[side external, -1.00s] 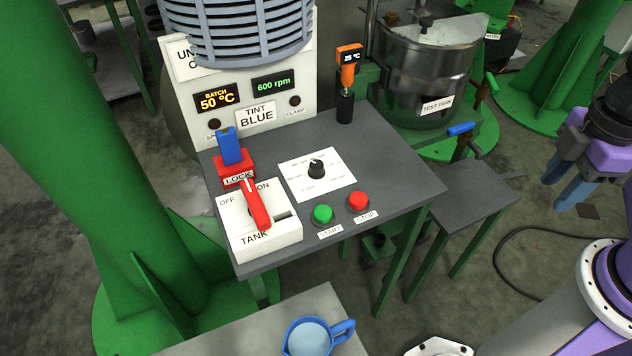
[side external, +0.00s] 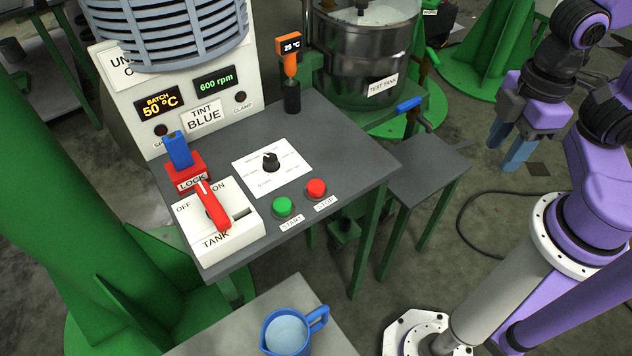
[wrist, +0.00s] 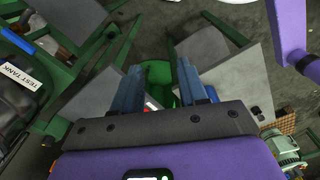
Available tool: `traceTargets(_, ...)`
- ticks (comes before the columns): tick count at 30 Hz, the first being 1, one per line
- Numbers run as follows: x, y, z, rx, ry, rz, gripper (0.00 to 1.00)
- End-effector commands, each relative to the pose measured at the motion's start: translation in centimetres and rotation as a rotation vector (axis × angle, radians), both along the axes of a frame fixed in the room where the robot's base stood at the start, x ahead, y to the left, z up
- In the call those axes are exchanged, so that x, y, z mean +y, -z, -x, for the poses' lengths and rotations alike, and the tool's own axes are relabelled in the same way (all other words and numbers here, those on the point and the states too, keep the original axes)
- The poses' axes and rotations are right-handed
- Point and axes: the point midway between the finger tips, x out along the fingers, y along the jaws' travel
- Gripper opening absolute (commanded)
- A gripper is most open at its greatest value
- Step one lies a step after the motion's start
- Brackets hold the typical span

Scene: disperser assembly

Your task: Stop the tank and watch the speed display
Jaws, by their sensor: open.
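The speed display (side external: 214,83) reads 600 rpm in green on the white panel. The red stop button (side external: 316,188) sits at the front right of the grey console, beside the green start button (side external: 283,206). The tank switch (side external: 212,205) has a red lever on a white box marked OFF and ON. A red LOCK block (side external: 186,172) with a blue tab (side external: 177,150) stands behind it. My gripper (side external: 514,160) is open and empty, fingers down, to the right of the console and apart from it. Its fingers also show in the wrist view (wrist: 160,88).
The metal test tank (side external: 362,60) stands behind the console's right. A thermometer (side external: 289,62) reading 25 °C stands at the console's back edge. A small side table (side external: 425,165) lies between console and gripper. A blue jug (side external: 288,332) stands on the front table. A dial (side external: 271,162) is on the console.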

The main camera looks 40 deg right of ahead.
Motion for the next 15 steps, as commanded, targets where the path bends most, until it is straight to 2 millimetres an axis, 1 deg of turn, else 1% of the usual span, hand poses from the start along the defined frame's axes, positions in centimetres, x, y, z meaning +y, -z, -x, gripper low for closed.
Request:
traceTargets(6, 0.00, 0.00, 0.00, 0.000, 0.000, 0.000, 0.43)
traceTargets(8, 0.00, 0.00, 0.00, 0.000, 0.000, 0.000, 0.23)
traceTargets(9, 0.00, 0.00, 0.00, 0.000, 0.000, 0.000, 0.10)
traceTargets(10, 0.00, 0.00, 0.00, 0.000, 0.000, 0.000, 0.00)
traceTargets(15, 0.00, 0.00, 0.00, 0.000, 0.000, 0.000, 0.00)
